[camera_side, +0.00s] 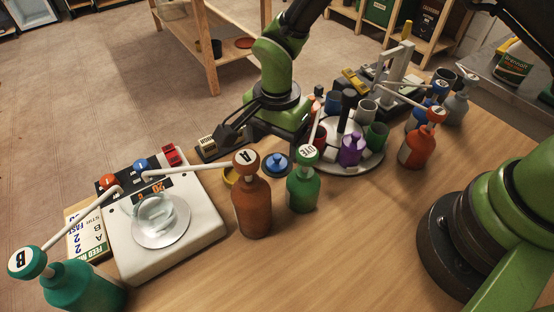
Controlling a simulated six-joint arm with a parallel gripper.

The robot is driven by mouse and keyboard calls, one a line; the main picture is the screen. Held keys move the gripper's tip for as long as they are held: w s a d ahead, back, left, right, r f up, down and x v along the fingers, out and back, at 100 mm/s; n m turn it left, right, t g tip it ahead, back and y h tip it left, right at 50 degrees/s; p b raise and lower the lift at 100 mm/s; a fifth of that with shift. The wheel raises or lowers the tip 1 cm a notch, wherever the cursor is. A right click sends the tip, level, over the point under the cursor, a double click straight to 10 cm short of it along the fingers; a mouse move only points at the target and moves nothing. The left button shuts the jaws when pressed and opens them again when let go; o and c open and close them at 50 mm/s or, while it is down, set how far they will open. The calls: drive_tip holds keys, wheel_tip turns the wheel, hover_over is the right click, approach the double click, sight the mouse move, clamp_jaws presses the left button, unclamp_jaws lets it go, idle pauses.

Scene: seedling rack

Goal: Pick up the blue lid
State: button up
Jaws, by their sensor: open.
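The blue lid (277,163) is a small round disc with a knob on top. It lies on the wooden table between the brown bottle and the green bottle, just below my gripper in the picture. My gripper (262,137) is open and empty, behind and above the lid, and apart from it as far as I can see. One dark finger shows at its left; the other finger is hard to make out among the items at the right.
A brown pump bottle (252,207) and a green pump bottle (303,191) flank the lid closely. A white scale (195,238) with a glass dish stands at left. A round tray (352,170) of pots stands at right. The front middle of the table (330,260) is clear.

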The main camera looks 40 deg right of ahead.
sight(277, 156)
wheel_tip(277, 156, down, 5)
drive_tip(key=shift+w+d+r, duration=0.1)
drive_tip(key=shift+r, duration=0.05)
drive_tip(key=c, duration=1)
